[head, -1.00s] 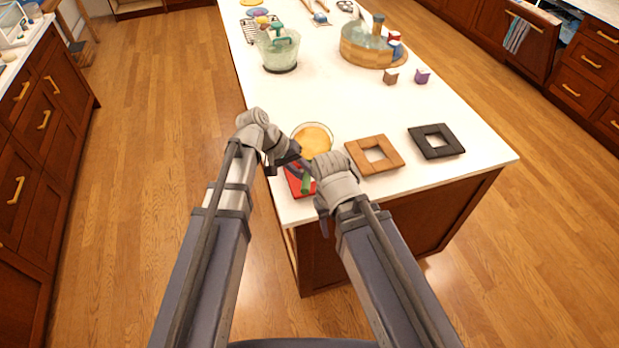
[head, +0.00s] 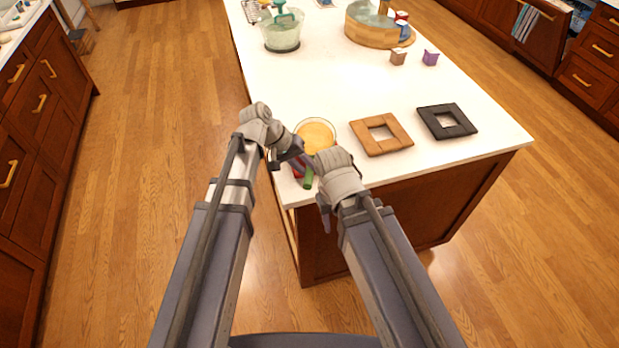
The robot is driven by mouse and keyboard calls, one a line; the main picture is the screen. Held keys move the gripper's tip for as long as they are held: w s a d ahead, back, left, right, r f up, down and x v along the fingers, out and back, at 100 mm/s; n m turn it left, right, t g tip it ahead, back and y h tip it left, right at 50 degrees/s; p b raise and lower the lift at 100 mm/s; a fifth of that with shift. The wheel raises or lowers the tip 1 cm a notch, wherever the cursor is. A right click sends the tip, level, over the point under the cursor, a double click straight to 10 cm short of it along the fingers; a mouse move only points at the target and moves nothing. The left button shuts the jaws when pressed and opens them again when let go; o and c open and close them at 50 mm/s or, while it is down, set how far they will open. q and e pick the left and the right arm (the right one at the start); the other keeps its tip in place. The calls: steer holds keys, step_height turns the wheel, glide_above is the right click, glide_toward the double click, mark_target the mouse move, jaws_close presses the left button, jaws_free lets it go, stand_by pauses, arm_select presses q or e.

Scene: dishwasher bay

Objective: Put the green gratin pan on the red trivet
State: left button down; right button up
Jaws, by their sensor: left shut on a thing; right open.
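The green gratin pan (head: 315,133) shows as a round, pale-rimmed dish with a yellow-orange filling and a green handle part at its near side. It is at the near left corner of the counter, partly hidden by my wrists. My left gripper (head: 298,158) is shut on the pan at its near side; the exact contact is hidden. The red trivet (head: 297,174) shows only as a small red patch below my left gripper, mostly covered. I cannot tell whether the pan touches it. My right gripper (head: 325,214) is open and empty, pointing down by the counter's near edge.
A wooden square trivet (head: 381,148) and a black square trivet (head: 447,135) lie to the right on the white counter (head: 330,85). The counter's middle is clear.

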arm_select(q)
steer(key=shift+f+b, duration=0.4)
steer(key=shift+f, duration=0.45)
steer(key=shift+r, duration=0.1)
arm_select(e)
steer(key=shift+f, duration=0.8)
arm_select(q)
steer(key=c, duration=0.7)
jaws_free()
steer(key=shift+o, duration=0.2)
steer(key=p+v, duration=1)
steer(key=v, duration=0.2)
arm_select(e)
step_height(320, 180, up, 10)
